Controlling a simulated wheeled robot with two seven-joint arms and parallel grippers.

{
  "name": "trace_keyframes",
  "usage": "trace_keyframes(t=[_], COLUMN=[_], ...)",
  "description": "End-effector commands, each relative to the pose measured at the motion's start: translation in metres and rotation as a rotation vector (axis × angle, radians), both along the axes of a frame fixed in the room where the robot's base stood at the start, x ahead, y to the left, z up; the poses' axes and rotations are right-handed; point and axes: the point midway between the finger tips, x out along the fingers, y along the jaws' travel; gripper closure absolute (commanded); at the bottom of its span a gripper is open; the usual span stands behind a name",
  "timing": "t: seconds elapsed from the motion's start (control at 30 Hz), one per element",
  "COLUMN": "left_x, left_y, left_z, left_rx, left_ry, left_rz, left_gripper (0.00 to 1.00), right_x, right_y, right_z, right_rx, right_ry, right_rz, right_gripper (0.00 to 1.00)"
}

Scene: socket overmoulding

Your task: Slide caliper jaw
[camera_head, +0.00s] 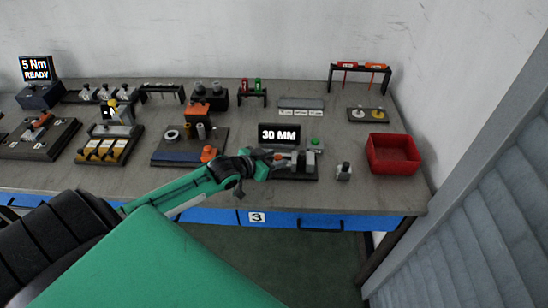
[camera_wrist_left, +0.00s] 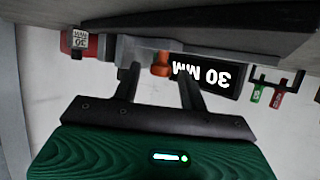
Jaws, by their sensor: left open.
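The caliper fixture (camera_head: 300,175) is a dark base with grey metal jaws, standing near the table's front edge below a display reading 30 MM (camera_head: 279,134). In the left wrist view, which is upside down, an orange knob (camera_wrist_left: 161,64) shows on the caliper's grey body (camera_wrist_left: 140,48). My left gripper (camera_head: 280,160) is at the left side of the fixture. In the wrist view its two dark fingers (camera_wrist_left: 159,84) are open, one on either side of the orange knob. Whether they touch it cannot be told. My right gripper is not in view.
A red bin (camera_head: 393,154) is farther right. A green button (camera_head: 315,141) sits behind the fixture. Other fixtures (camera_head: 190,145) crowd the table's left.

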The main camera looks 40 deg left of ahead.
Motion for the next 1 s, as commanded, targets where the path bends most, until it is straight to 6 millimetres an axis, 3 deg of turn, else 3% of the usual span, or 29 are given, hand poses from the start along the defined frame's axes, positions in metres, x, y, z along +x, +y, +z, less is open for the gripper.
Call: trace_keyframes(t=[0.3, 0.53, 0.73, 1.0], left_x=[0.002, 0.002, 0.000, -0.016], left_y=[0.000, 0.000, 0.003, 0.029], left_z=[-0.001, -0.001, 0.000, 0.000], left_rx=[0.000, 0.000, 0.002, 0.002], left_ry=[0.000, 0.001, 0.002, 0.005], left_rz=[0.000, 0.000, 0.001, 0.001], left_gripper=[0.57, 1.00, 1.00, 1.00], right_x=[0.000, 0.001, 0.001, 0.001], right_y=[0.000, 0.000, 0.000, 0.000], right_z=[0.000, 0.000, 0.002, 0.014], right_rx=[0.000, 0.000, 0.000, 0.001], right_ry=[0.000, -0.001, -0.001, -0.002], right_rz=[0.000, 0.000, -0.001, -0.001], right_gripper=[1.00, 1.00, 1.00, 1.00])
